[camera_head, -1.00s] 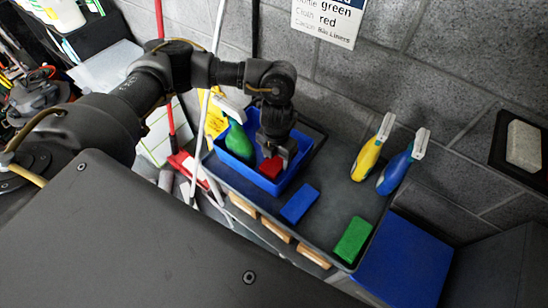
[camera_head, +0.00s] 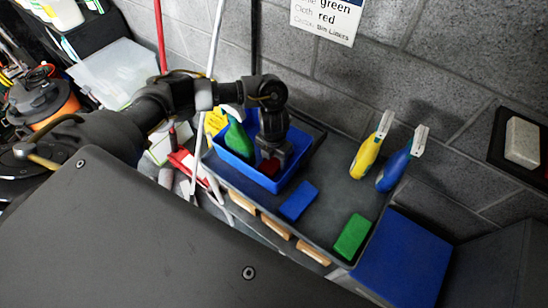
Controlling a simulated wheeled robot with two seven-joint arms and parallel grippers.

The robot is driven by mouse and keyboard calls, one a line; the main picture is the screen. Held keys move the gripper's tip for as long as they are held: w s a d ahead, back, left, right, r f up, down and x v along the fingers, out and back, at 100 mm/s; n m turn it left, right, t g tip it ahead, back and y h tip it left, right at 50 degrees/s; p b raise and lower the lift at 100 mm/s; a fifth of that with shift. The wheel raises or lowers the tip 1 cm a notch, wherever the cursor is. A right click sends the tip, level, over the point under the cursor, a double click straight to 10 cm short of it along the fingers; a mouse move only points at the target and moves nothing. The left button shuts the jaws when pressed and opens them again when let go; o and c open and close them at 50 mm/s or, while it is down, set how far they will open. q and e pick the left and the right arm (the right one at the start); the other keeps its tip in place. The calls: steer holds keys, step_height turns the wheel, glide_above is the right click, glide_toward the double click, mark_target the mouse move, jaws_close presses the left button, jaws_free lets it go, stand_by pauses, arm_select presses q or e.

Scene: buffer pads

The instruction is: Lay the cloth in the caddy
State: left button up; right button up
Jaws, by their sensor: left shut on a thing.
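The blue caddy (camera_head: 236,170) stands at the left end of the grey tray top. A green spray bottle (camera_head: 238,139) stands in its left part. My left gripper (camera_head: 272,159) reaches down into the right part of the caddy, shut on a folded red cloth (camera_head: 268,168). The cloth is inside the caddy walls, partly hidden by the gripper; I cannot tell whether it touches the floor. A blue folded cloth (camera_head: 299,201) and a green one (camera_head: 352,236) lie on the tray outside the caddy. My right gripper is not in view.
A yellow spray bottle (camera_head: 366,157) and a blue one (camera_head: 394,170) stand at the back right of the tray (camera_head: 326,220). A wall sign (camera_head: 327,18) names green and red. The grey block wall closes off the back. The tray middle is mostly free.

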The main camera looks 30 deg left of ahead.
mark_target(274, 161)
arm_select(q)
steer(key=shift+f, duration=0.2)
steer(key=o, duration=1.1)
steer(key=shift+r, duration=0.1)
steer(key=shift+c, duration=0.2)
steer(key=shift+r, duration=0.2)
steer(key=shift+w+r, duration=0.1)
steer(key=shift+r, duration=0.3)
step_height(274, 161, up, 11)
steer(key=shift+d, duration=0.1)
